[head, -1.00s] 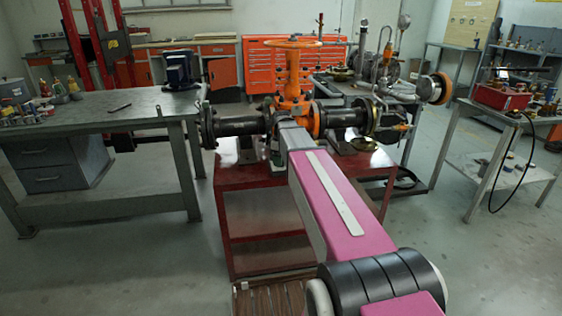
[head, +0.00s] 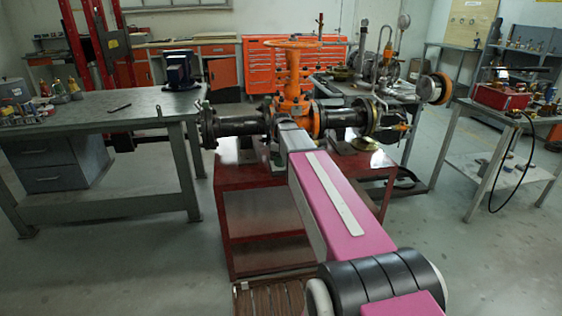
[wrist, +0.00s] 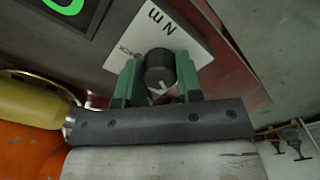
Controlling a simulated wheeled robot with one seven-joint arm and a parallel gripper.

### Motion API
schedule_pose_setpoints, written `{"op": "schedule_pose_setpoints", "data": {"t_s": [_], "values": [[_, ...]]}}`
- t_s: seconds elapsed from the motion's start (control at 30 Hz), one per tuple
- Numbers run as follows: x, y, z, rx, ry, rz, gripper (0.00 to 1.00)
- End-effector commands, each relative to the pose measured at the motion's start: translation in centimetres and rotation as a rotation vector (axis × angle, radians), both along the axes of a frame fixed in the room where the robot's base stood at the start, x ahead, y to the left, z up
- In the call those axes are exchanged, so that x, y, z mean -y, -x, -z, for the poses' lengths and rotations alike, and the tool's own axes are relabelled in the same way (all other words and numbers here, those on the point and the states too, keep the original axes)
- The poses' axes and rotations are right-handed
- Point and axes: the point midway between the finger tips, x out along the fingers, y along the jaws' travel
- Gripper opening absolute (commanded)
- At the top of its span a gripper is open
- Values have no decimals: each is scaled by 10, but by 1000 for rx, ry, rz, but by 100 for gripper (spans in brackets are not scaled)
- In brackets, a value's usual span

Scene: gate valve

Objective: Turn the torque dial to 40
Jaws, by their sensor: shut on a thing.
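The torque dial is a dark round knob (wrist: 159,64) with a pale mark on its near edge, in the wrist view. It stands by a white label plate (wrist: 196,46) lettered "N m". My gripper (wrist: 157,78) has its two green fingers on either side of the knob, shut on it. A dark display (wrist: 90,22) with green lit shapes is cut off at the top left, so I cannot read a value. In the head view my arm hides the gripper and the dial.
An orange gate valve (head: 294,75) on black pipe (head: 240,126) stands on a dark red stand (head: 240,180). A grey workbench (head: 90,115) is at left. A side table with a red box (head: 500,97) is at right. Floor is open on both sides.

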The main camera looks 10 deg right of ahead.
Motion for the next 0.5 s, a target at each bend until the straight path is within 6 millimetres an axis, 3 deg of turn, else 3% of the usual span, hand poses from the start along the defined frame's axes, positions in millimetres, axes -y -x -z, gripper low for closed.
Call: {"op": "schedule_pose_setpoints", "data": {"t_s": [0.5], "values": [[0, 0, 0, -1, -1, 392, 10]]}}
